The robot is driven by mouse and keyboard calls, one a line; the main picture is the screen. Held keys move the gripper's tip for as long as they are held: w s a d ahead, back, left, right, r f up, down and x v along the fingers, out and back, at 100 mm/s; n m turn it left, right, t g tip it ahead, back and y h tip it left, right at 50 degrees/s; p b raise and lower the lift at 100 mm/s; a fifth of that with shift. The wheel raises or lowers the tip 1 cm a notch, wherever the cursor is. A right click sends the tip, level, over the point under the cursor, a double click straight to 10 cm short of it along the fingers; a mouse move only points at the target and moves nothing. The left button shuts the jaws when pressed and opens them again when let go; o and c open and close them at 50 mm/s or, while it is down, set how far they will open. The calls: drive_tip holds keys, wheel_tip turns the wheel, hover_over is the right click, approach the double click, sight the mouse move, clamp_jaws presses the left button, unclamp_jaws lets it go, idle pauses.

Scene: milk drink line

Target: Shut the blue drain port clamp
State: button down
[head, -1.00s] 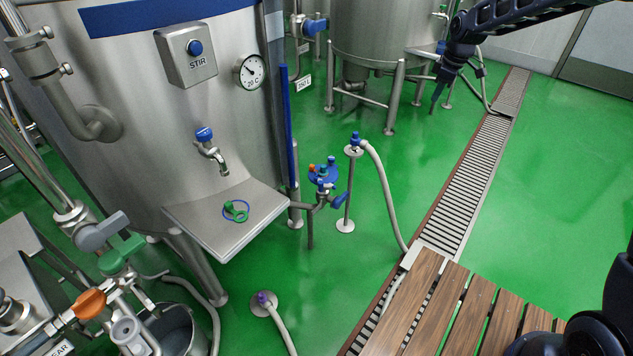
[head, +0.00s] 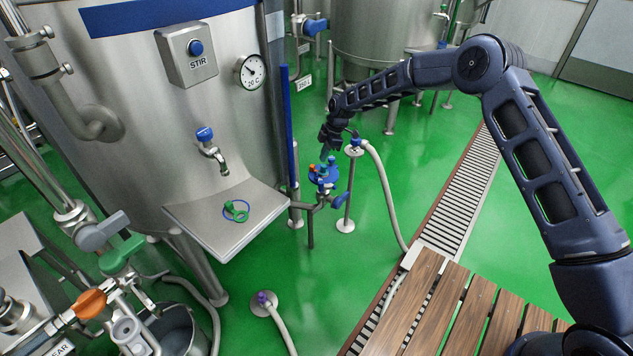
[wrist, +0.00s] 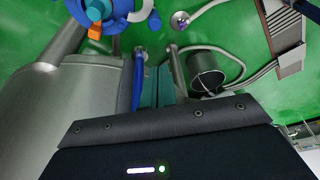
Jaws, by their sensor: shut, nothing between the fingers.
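A blue round fitting (head: 321,177) with orange, green and blue knobs stands on a pipe at the right of the tank's drip shelf. A blue lever (head: 342,200) sticks out below it. Which blue part is the drain port clamp, and whether it is open, I cannot tell. My gripper (head: 327,151) is shut and empty, just above the round fitting; contact is not clear. In the wrist view the round fitting (wrist: 92,12) is cut off at the top left, and my gripper (wrist: 158,75) shows at the centre.
A post with a blue-topped hose end (head: 355,139) stands close at the right. The steel tank (head: 120,80) and shelf (head: 225,215) bound the left. A wooden slatted platform (head: 425,310) and floor drain lie to the right. Green floor is open beyond the drain.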

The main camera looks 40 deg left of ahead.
sight(323, 184)
drive_tip(key=s+a+r+x, duration=0.1)
drive_tip(key=s+x, duration=0.1)
drive_tip(key=x, duration=1.2)
drive_tip(key=shift+w+d+f+n, duration=0.15)
drive_tip(key=shift+w+d, duration=0.1)
drive_tip(key=shift+w, duration=0.3)
drive_tip(key=shift+w+d+f+n, duration=0.15)
drive_tip(key=shift+w+d, duration=0.15)
drive_tip(key=shift+w, duration=0.2)
drive_tip(key=shift+w+d+f+n, duration=0.15)
drive_tip(key=shift+w+d, duration=0.1)
drive_tip(key=shift+w, duration=0.3)
